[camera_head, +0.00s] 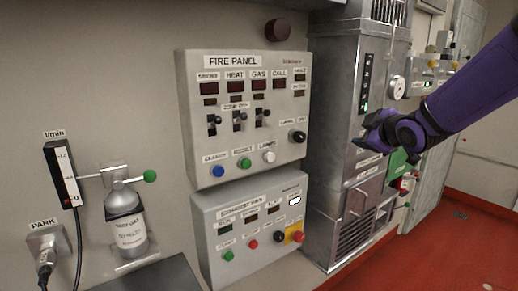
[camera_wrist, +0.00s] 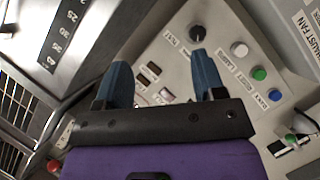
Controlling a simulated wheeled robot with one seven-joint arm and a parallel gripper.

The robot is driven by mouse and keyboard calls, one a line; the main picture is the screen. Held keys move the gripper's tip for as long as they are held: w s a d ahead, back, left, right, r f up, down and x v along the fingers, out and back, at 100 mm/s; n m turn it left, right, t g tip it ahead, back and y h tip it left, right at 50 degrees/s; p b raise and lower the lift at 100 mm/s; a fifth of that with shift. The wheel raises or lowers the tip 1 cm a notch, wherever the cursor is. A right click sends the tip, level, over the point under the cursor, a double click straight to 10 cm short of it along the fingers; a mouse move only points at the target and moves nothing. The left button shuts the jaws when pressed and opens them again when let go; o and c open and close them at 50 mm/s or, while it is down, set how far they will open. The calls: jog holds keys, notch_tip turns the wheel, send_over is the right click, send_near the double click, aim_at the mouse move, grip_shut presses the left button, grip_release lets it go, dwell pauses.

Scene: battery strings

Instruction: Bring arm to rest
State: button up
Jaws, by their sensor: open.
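My purple arm (camera_head: 462,98) reaches in from the right in the head view. My gripper (camera_head: 364,143) is in front of the tall grey metal cabinet (camera_head: 338,105), to the right of the fire panel (camera_head: 241,68). In the wrist view my gripper (camera_wrist: 160,62) has its two blue-grey fingers well apart, with nothing held between them. The fire panel also shows in the wrist view (camera_wrist: 157,52), tilted behind the fingers. Its black knob (camera_wrist: 197,34) appears just above the right fingertip. I cannot tell whether that finger touches the panel.
Below the fire panel is the exhaust fan panel (camera_head: 216,206) with buttons and a yellow-backed switch (camera_head: 298,233). A small gas bottle (camera_head: 126,222) and a flow gauge (camera_head: 63,175) are on the left wall. Clear red floor (camera_head: 455,250) lies at lower right.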

jog(key=s+d+m+g+h, duration=0.1)
jog(key=s+m+g, duration=0.3)
jog(key=s, duration=1.3)
jog(key=s+d+m+g+h, duration=0.1)
jog(key=s+m+g, duration=0.3)
jog(key=s+m, duration=0.5)
jog(key=s, duration=0.7)
jog(key=shift+s+f+g+h, duration=0.25)
jog(key=shift+s+g+h, duration=0.05)
jog(key=shift+s+g, duration=0.1)
